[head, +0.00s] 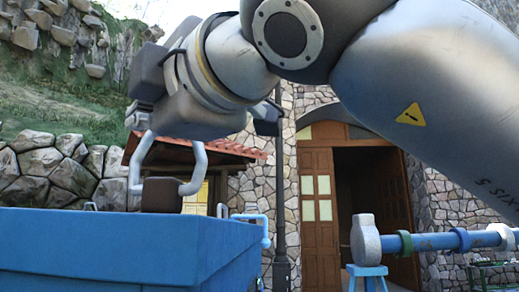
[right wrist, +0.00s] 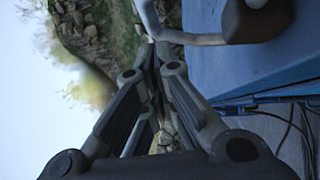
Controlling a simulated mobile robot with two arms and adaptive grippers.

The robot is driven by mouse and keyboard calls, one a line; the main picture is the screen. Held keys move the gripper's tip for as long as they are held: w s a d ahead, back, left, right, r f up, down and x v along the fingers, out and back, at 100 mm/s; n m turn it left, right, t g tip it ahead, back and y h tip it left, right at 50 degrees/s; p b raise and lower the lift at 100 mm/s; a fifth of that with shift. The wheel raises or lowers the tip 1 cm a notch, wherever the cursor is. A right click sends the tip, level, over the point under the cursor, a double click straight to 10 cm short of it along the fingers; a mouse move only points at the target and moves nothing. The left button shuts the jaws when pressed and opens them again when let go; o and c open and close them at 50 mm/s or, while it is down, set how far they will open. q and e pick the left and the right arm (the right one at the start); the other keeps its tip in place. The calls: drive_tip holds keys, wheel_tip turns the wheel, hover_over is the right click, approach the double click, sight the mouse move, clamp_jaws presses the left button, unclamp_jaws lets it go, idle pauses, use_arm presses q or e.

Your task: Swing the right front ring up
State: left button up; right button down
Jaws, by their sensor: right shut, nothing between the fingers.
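A grey bent-tube ring (head: 197,168) with a brown block (head: 161,196) at its base stands up at the top of the blue box (head: 120,250) in the head view. The upper part of the ring is hidden behind my right wrist. The ring's tube (right wrist: 190,39) and brown block (right wrist: 258,20) also show at the top of the right wrist view. My right gripper (right wrist: 152,52) is shut and empty, its tips close to the tube; I cannot tell whether they touch. Its fingertips are not clear in the head view. My left gripper is not in view.
Smaller fittings (head: 222,210) show along the box's far edge. At right, a blue shaft (head: 430,242) with a grey end plate (head: 365,240) lies above a blue stand (head: 367,271). A dark lamp post (head: 280,200) stands behind the box. Dark cables (right wrist: 285,110) run beside the box.

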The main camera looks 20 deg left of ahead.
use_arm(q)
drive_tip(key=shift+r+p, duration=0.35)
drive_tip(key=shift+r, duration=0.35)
use_arm(e)
drive_tip(key=shift+w+a+r, duration=0.1)
drive_tip(key=shift+w, duration=0.75)
use_arm(q)
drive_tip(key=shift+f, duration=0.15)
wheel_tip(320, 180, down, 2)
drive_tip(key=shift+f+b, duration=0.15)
drive_tip(key=shift+b, duration=1.1)
use_arm(e)
drive_tip(key=shift+w+a+r+m+h, duration=0.15)
drive_tip(key=shift+w+m+h, duration=0.15)
drive_tip(key=shift+w, duration=0.3)
